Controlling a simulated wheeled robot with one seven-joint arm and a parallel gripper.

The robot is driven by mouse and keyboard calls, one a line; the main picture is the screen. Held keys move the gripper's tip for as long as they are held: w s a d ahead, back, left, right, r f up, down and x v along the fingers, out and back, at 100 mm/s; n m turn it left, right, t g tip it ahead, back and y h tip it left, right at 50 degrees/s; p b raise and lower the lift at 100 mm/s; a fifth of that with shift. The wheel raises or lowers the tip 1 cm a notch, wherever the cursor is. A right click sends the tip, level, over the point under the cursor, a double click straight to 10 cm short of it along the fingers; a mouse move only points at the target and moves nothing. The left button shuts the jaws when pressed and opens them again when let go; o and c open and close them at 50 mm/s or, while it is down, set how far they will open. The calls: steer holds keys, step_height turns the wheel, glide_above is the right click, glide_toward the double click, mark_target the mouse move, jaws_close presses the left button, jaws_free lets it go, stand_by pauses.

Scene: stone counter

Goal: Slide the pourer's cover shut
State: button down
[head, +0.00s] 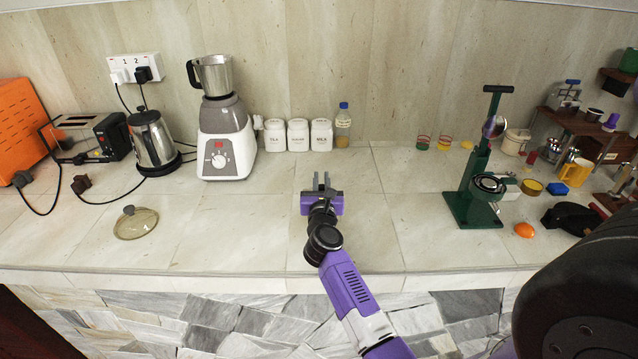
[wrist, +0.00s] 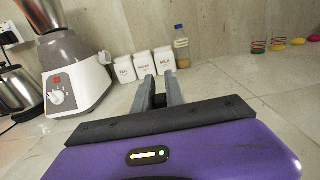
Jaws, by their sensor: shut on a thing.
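My gripper (head: 321,181) is over the bare middle of the counter in the head view, with its fingers pointing toward the back wall. In the wrist view, the two grey fingers (wrist: 161,88) are close together, with a small dark thing (wrist: 159,101) between them. My gripper is shut on it. Its shape is mostly hidden, and I cannot tell whether it is part of a pourer. No pourer with a sliding cover can be made out for certain. A small clear bottle with a blue cap (head: 342,125) stands upright by the wall, apart from my gripper; it also shows in the wrist view (wrist: 181,50).
Three white canisters (head: 298,135) stand left of the bottle, beside a blender (head: 222,140). A kettle (head: 152,140), toaster (head: 85,135) and glass lid (head: 136,223) are further left. A green press (head: 480,185) and crowded small items stand right. The counter around my gripper is clear.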

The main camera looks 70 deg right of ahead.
mark_target(321, 188)
steer(key=c, duration=1.4)
jaws_free()
steer(key=shift+o, duration=0.2)
steer(key=shift+a, duration=0.1)
steer(key=v, duration=0.7)
steer(key=shift+s+a+b, duration=0.15)
steer(key=shift+a+b, duration=0.15)
steer(key=shift+b, duration=0.05)
